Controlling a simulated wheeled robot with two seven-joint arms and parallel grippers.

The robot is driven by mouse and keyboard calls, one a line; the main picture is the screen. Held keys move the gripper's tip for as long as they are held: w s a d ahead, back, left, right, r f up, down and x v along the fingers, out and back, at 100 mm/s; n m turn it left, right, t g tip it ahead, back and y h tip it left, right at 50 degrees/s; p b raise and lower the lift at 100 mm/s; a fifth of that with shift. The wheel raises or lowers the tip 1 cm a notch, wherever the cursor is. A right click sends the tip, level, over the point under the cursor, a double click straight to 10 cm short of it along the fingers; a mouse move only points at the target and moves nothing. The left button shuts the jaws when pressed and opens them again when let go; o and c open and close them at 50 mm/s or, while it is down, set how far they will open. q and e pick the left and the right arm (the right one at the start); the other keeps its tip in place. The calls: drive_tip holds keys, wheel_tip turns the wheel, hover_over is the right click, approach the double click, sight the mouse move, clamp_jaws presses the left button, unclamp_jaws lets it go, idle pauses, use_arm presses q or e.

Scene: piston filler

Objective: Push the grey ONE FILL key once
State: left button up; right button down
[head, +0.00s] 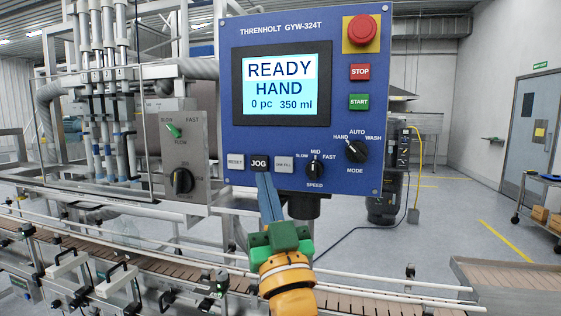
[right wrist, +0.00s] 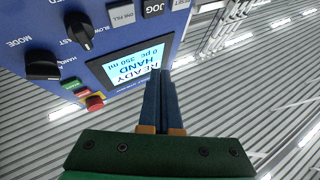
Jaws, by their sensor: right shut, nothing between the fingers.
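The grey ONE FILL key (head: 284,164) is on the lower part of the blue control panel, right of the black JOG key (head: 259,164). It also shows in the right wrist view (right wrist: 122,15). My right gripper (head: 263,176) is shut and empty, its blue fingers pointing up at the panel. In the head view its tips appear just below the JOG key, left of and below ONE FILL. Whether they touch the panel cannot be told. The screen (head: 281,84) reads READY, HAND, 0 pc, 350 ml. My left gripper is not in view.
The RESET key (head: 235,162) is left of JOG. The SPEED knob (head: 315,169) and MODE knob (head: 357,151) are to the right. Above are green START (head: 359,102), red STOP (head: 360,72) and the emergency stop (head: 362,31). A conveyor (head: 350,303) runs below.

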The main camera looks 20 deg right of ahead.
drive_tip(key=p, duration=0.1)
approach(277, 157)
drive_tip(key=shift+a+r+x, duration=0.1)
drive_tip(key=shift+a+x, duration=0.05)
drive_tip(key=shift+x, duration=1)
drive_tip(key=shift+a+r+x, duration=0.15)
drive_tip(key=shift+x, duration=1.05)
drive_tip(key=shift+s+f, duration=0.1)
drive_tip(key=shift+s, duration=0.05)
drive_tip(key=shift+w+d, duration=0.25)
drive_tip(key=shift+w, duration=0.1)
